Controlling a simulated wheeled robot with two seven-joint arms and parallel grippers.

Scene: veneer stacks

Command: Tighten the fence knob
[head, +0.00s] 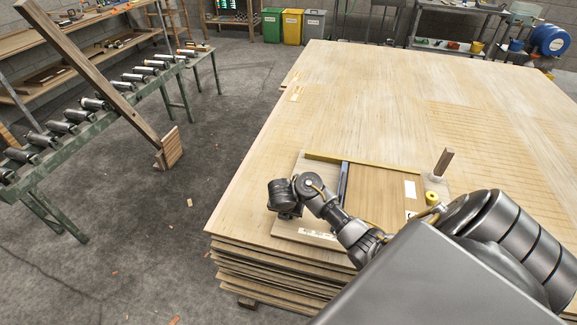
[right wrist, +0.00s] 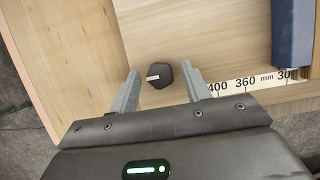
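The black knob (right wrist: 160,76), with a white pointer mark, sits on a pale wooden surface in the right wrist view. My right gripper (right wrist: 161,70) is open around it, one finger on each side, with gaps showing between fingers and knob. In the head view my right gripper (head: 284,198) is over the left part of the wooden board (head: 290,228); its fingers and the knob are hidden there. A blue bar (right wrist: 292,35) lies right of the knob and also shows in the head view (head: 343,182). My left gripper is not in view.
A printed scale (right wrist: 250,84) runs along the board's edge. The board lies on a large veneer stack (head: 330,95), with a yellow strip (head: 360,163), a yellow round object (head: 431,197) and an upright wood piece (head: 444,161) on or beside it. A roller conveyor (head: 95,115) stands left.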

